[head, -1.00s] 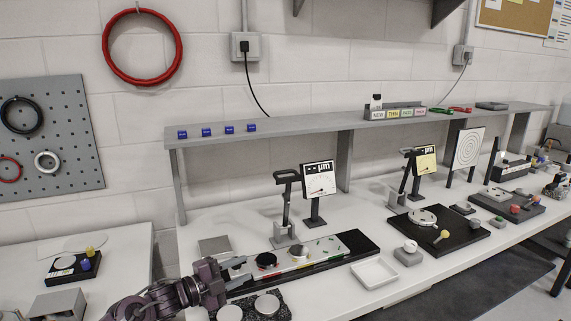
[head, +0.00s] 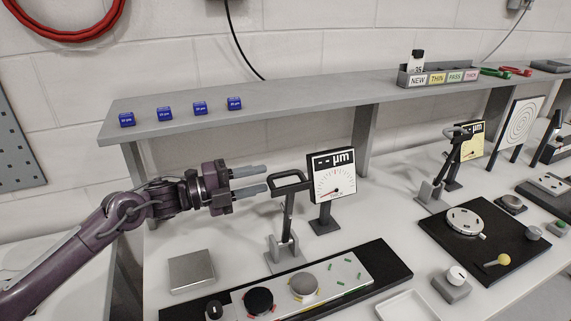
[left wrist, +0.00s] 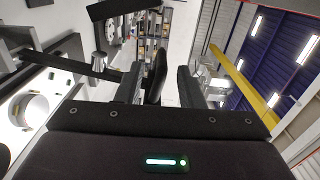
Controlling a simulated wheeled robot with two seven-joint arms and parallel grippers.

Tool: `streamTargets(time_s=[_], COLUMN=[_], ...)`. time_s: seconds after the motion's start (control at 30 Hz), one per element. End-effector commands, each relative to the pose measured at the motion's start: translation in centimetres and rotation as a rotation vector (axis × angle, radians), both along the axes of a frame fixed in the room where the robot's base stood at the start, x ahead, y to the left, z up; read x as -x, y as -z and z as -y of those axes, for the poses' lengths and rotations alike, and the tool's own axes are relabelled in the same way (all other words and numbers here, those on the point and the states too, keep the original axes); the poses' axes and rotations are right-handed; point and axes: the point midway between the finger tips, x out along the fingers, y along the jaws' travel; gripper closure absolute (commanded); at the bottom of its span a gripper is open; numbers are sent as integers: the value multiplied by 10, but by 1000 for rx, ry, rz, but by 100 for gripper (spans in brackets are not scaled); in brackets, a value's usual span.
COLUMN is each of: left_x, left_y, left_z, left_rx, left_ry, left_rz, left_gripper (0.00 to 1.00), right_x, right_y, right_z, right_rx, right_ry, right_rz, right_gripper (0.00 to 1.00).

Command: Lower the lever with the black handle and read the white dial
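The lever with the black handle (head: 290,181) stands raised on a grey base (head: 285,247) in the head view. The white dial (head: 332,178) is just right of it, marked µm, with a red needle and dashes on its display. My left gripper (head: 266,179) is open, its two fingers pointing right at the handle from the left. The fingertips look very close to the handle; I cannot tell if they touch. In the left wrist view the fingers (left wrist: 160,82) are apart, with a dark shape between them that I cannot identify. My right gripper is not in view.
A black tray (head: 385,265) with round pieces lies in front of the lever. A grey shelf (head: 300,90) with blue blocks runs behind. A second lever (head: 432,185) and yellow dial (head: 471,148) stand to the right. A grey plate (head: 191,270) lies below my left arm.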

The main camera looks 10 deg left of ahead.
Motion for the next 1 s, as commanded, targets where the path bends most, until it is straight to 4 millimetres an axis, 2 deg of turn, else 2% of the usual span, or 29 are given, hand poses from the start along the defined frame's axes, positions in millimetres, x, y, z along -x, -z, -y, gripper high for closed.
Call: streamTargets(time_s=[0.17, 0.4, 0.57, 0.8, 0.87, 1.0], left_x=[-15, -35, -40, -41, -41, -41], left_y=[-6, -3, -1, 0, 0, 0], left_z=[23, 52, 60, 61, 61, 60], left_rx=[5, 3, 1, 1, 1, 1], left_ry=[4, 1, 0, 0, 0, 0], left_rz=[1, -1, -1, -1, -1, -1], left_gripper=[66, 66, 66, 66, 71, 89], right_x=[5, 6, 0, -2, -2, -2], right_y=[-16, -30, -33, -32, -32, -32], right_z=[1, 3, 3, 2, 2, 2], right_rx=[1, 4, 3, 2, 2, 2], right_ry=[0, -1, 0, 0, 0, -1], right_rz=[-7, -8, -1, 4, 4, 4], right_gripper=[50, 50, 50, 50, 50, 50])
